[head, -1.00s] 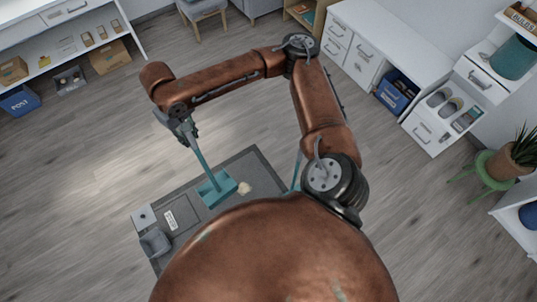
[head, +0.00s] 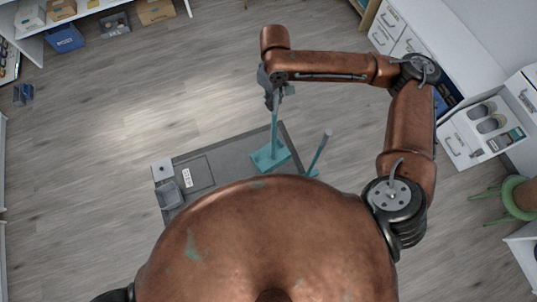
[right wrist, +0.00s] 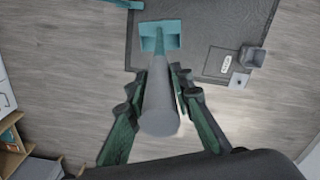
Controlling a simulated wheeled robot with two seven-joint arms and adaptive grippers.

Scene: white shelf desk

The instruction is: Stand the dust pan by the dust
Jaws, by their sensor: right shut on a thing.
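The teal dust pan (head: 268,157) is on the dark grey mat, with its long handle rising close to upright. My right gripper (head: 272,95) is shut on the upper part of the handle. In the right wrist view the grey handle (right wrist: 160,105) lies between the fingers of my right gripper (right wrist: 158,90), and the pan's teal head (right wrist: 160,37) shows beyond over the mat. The dust is not visible now; I cannot tell whether the pan hides it. My left gripper is not in view.
The grey mat (head: 217,158) carries a small grey bin (head: 168,196) and a white label (head: 186,177). A teal broom with a grey-tipped handle (head: 322,147) leans right of the pan. White drawers (head: 462,140) stand right. The floor beyond the mat is clear.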

